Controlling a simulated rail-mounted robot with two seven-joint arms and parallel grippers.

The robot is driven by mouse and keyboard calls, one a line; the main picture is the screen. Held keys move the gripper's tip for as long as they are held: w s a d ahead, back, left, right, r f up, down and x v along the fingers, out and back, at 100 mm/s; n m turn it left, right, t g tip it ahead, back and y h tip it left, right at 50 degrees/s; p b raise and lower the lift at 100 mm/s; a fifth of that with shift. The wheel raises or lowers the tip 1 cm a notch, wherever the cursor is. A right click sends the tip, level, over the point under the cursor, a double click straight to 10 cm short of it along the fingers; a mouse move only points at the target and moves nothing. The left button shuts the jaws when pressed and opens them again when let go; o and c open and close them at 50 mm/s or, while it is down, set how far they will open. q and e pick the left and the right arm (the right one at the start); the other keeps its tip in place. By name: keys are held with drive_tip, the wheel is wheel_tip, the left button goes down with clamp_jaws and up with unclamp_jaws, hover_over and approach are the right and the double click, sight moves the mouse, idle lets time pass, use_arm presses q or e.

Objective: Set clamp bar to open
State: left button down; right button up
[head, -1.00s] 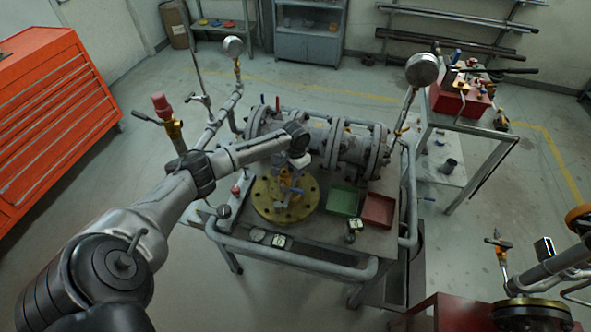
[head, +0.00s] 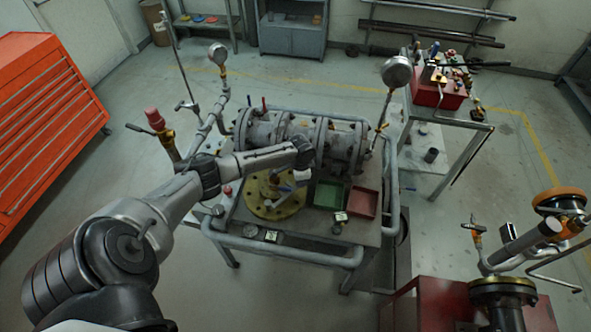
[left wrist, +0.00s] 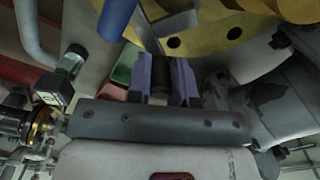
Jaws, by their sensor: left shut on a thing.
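A yellow bolted flange (head: 262,208) sits on the grey workbench; part of it also shows at the top of the left wrist view (left wrist: 205,38). My left gripper (head: 290,187) is low at the flange's right side. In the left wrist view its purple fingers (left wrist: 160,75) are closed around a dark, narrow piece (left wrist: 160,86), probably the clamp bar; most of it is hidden. My right gripper is not in view.
A green tray (head: 329,195) and a red tray (head: 362,202) lie right of the flange. A large grey valve body (head: 340,145) lies behind it. A grey pipe rail (head: 290,247) borders the bench front. A gauge (head: 396,71) stands at back right.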

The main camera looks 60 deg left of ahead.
use_arm(q)
drive_tip(key=d+m+p, duration=0.2)
drive_tip(key=d+m, duration=0.1)
drive_tip(key=shift+d+r, duration=0.15)
drive_tip(key=shift+d, duration=0.15)
drive_tip(key=shift+s+d+m+p, duration=0.2)
drive_tip(key=shift+d+m+p, duration=0.4)
drive_tip(key=shift+d+m, duration=0.3)
drive_tip(key=shift+d, duration=0.15)
drive_tip(key=c, duration=1)
unclamp_jaws()
wheel_tip(320, 180, up, 14)
drive_tip(key=shift+f, duration=0.2)
